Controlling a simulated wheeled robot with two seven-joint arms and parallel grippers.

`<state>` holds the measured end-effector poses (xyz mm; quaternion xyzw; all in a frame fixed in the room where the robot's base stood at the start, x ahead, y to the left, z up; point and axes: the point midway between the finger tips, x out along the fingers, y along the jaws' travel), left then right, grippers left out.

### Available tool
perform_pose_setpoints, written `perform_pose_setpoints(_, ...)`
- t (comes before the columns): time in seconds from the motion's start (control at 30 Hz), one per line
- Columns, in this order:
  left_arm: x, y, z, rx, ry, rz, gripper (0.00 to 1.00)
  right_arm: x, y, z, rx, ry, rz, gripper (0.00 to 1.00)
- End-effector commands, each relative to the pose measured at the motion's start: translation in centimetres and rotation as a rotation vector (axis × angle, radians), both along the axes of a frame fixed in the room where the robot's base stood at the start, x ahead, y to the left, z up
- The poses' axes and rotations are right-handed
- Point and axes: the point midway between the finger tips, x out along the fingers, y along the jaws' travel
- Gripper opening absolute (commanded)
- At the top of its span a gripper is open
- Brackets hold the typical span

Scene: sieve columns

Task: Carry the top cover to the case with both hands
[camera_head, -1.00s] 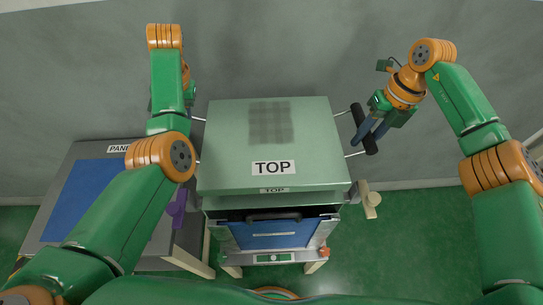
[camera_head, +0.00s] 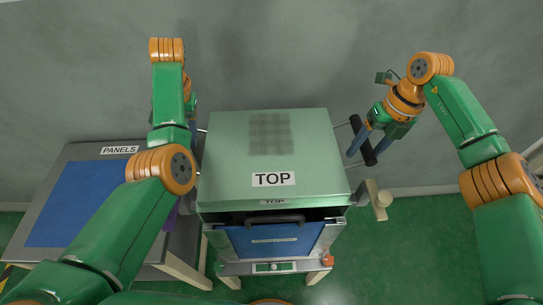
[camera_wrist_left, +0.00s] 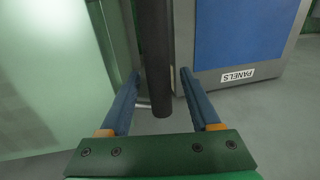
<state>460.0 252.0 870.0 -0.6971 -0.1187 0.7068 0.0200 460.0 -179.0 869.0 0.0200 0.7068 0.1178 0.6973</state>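The pale green top cover (camera_head: 225,150), labelled TOP, lies over the grey case (camera_head: 225,269) in the head view. A narrow dark gap shows under its front edge. A black bar handle (camera_head: 363,144) stands off its right side on thin rods. My right gripper (camera_head: 371,146) has its blue fingers spread on both sides of this bar. In the left wrist view, my left gripper (camera_wrist_left: 157,88) is open, with the other black bar handle (camera_wrist_left: 158,60) between its fingers and gaps on both sides. In the head view my left arm hides that handle.
A grey table with a blue panel (camera_head: 75,205) and a PANELS label stands at the left. The case front has a blue panel (camera_head: 262,240) with a dark handle. Green floor at right is clear.

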Motion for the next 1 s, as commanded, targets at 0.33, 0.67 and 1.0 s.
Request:
perform_pose_setpoints(0.33,0.2,-0.6,2.2,-0.006,-0.007,-0.001,0.63,0.0,0.0,0.0,0.0,0.0,0.001,0.63)
perform_pose_setpoints(0.67,0.2,-2.1,10.5,-0.002,-0.002,-0.003,0.63,0.0,0.0,0.0,0.001,0.0,0.001,0.63)
perform_pose_setpoints(1.0,0.2,-2.4,11.9,0.0,-0.001,0.0,0.63,0.2,-0.7,3.9,0.001,-0.007,-0.001,0.63)
